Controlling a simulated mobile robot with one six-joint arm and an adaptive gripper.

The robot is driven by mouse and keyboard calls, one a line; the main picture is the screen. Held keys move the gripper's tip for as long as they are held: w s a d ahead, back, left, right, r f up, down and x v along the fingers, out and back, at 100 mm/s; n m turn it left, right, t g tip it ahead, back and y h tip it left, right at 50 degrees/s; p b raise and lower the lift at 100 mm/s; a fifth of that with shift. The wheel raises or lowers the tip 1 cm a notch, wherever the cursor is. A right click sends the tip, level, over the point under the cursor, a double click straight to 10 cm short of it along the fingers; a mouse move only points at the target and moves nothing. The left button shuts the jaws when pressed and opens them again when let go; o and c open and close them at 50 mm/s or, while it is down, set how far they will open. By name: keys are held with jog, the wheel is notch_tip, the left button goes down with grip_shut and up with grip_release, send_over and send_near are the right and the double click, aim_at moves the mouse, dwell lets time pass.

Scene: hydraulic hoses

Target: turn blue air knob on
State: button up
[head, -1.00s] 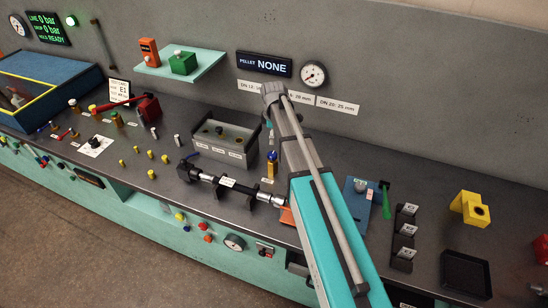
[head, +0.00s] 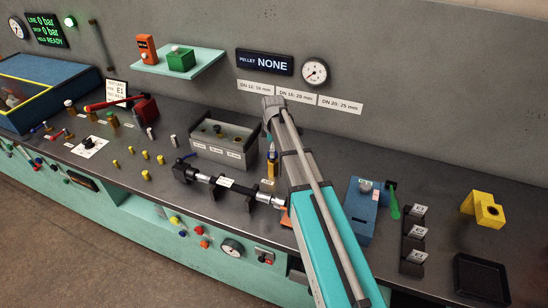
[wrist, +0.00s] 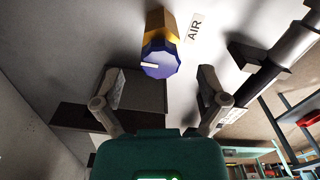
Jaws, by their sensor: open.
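The blue air knob (wrist: 160,62) shows in the wrist view on top of a brass valve body (wrist: 157,25), with a white pointer line on its face. A white label reading AIR (wrist: 194,27) lies beside it. My gripper (wrist: 157,88) is open, its two fingers spread to the left and right of the knob, touching nothing that I can see. In the head view the brass valve body (head: 272,169) stands on the bench just left of my arm. There my gripper is mostly hidden by my wrist, close above the knob.
A black hose rig with silver fittings (head: 226,184) lies close in front of the valve. A grey bin (head: 224,140) stands to its left, and a blue block with a green handle (head: 362,209) to the right of my arm. The wall rises behind.

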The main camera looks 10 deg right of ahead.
jog(key=shift+f+b, duration=0.75)
jog(key=shift+f, duration=0.3)
jog(key=c, duration=1.1)
jog(key=shift+c, duration=0.2)
